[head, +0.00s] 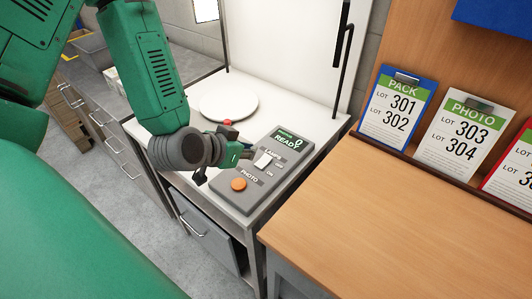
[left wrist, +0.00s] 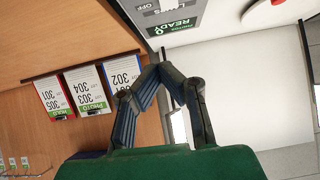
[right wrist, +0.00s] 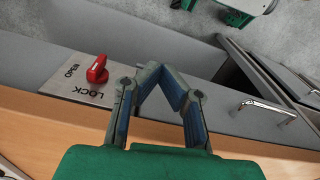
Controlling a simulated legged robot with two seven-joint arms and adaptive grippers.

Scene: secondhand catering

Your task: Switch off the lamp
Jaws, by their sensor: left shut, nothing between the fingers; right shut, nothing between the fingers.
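A grey control box (head: 236,197) stands on the white surface, with a green READY display (head: 288,139), a white switch (head: 264,159) marked LAMPS with OFF and ON, and an orange PHOTO button (head: 238,184). My left gripper (head: 250,154) is shut and empty, close to the switch at its left; I cannot tell whether they touch. The switch's setting is unclear. In the left wrist view the fingers (left wrist: 153,72) meet below the box (left wrist: 178,12), which is cut by the top edge. My right gripper (right wrist: 152,70) is shut and empty in the right wrist view.
A white plate (head: 228,105) lies behind the box, with a small red thing near my left wrist. A wooden bench (head: 390,220) and number cards (head: 391,107) are at right. A red knob (right wrist: 97,69) sits on a LOCK plate (right wrist: 72,86) near my right gripper.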

